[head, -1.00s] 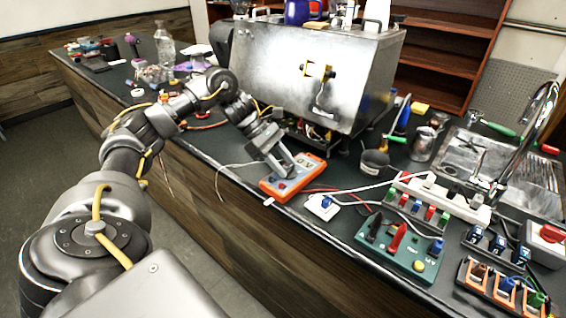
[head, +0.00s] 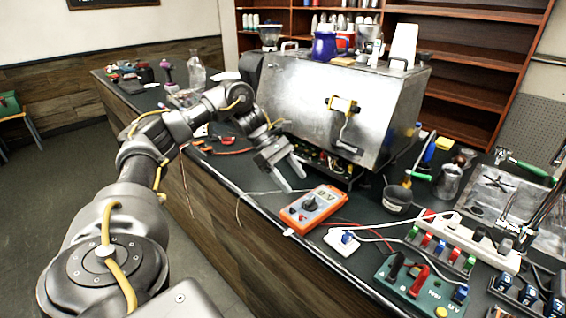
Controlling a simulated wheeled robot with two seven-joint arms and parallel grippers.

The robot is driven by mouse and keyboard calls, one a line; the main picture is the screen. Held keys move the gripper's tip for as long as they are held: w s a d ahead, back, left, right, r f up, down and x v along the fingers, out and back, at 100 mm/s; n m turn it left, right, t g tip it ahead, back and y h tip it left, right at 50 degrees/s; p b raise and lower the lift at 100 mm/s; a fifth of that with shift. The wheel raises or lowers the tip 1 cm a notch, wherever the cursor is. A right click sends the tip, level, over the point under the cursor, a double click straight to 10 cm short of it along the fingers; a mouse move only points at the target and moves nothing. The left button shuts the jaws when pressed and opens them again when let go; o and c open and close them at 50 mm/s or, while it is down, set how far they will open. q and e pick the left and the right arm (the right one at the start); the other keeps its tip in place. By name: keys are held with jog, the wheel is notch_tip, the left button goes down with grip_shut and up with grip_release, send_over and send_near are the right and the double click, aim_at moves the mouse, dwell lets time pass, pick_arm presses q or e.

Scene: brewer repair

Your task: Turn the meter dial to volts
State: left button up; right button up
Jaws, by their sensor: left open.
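The orange meter (head: 327,197) lies flat on the dark counter near its front edge. It has a dark grey face with a round dial (head: 310,204) and white marks on it; the dial's pointing direction is too small to read for sure. My left gripper (head: 296,183) is open and empty, just beyond and left of the meter, with its fingers pointing down toward it. It is clear of the dial, and the meter's face is uncovered. My right gripper is not in view.
A metal brewer (head: 310,100) with an open lower front stands behind the meter. A white socket block (head: 343,241), a green panel (head: 400,285) and a white power strip (head: 480,243) lie to the right, with cables between. A dark cup (head: 397,198) stands near the brewer.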

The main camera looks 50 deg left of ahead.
pick_arm(q)
jog(key=p+v, duration=0.2)
jog(key=v, duration=0.2)
jog(key=shift+a+r, duration=0.15)
jog(key=shift+r, duration=0.1)
jog(key=shift+r, duration=0.1)
dwell(0.3)
